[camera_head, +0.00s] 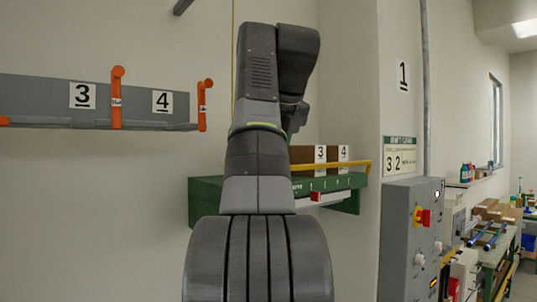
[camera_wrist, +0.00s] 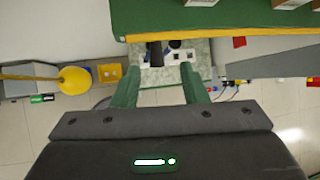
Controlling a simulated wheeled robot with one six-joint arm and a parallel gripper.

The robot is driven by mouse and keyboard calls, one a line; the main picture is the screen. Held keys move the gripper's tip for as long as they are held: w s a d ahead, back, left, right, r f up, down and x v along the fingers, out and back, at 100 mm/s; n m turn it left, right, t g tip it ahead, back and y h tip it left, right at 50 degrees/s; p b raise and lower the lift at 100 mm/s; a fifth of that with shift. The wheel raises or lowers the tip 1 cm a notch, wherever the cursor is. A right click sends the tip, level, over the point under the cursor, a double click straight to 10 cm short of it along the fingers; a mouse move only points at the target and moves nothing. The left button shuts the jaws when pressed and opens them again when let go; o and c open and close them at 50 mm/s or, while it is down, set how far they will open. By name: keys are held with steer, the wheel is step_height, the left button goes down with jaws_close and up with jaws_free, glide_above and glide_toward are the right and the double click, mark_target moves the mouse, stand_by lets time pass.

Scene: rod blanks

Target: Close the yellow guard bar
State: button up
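A yellow bar (camera_head: 340,167) runs nearly level along the front of a green shelf (camera_head: 205,197) in the head view. My arm hides its left part. A yellow strip along the shelf edge (camera_wrist: 225,33) shows at the top of the wrist view. I cannot tell whether the bar is latched. My gripper (camera_wrist: 159,66) has two green fingers spread apart with nothing held between them. In the wrist view the fingertips lie below the yellow strip, apart from it in the picture. In the head view my arm hides the gripper's fingers.
Boxes marked 3 and 4 (camera_head: 320,153) stand on the shelf. A grey control cabinet (camera_head: 400,240) stands to the right. A grey rail (camera_head: 40,100) with orange handles (camera_head: 117,97) is on the left wall. A yellow rod with a round end (camera_wrist: 75,80) shows in the wrist view.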

steer(key=w+d+r+n+t+h+b, duration=0.2)
steer(key=w+d+t+h, duration=0.1)
steer(key=d, duration=0.5)
steer(key=w+d+r+n+t+h+b, duration=0.1)
steer(key=w+d+n+t+h, duration=0.2)
steer(key=d, duration=0.4)
steer(key=s+d+r+n+t+h+b, duration=0.4)
steer(key=d+r+n+t+h, duration=0.35)
steer(key=n, duration=0.45)
steer(key=s+a+f+m+g+y+b, duration=0.2)
steer(key=s+a+f+m+y+b, duration=0.1)
steer(key=a+f+m+y, duration=0.85)
steer(key=s+a+f+m+g+y+b, duration=0.3)
steer(key=a+f+m+y, duration=0.4)
steer(key=m+y, duration=0.8)
steer(key=shift+m+t+h, duration=0.25)
steer(key=shift+m+h, duration=0.2)
steer(key=shift+h, duration=0.45)
steer(key=p+x, duration=0.1)
steer(key=x, duration=0.5)
steer(key=p+x, duration=0.2)
steer(key=x, duration=0.4)
steer(key=shift+w+d+f+p, duration=0.1)
steer(key=shift+w+p, duration=0.2)
steer(key=shift+w, duration=0.1)
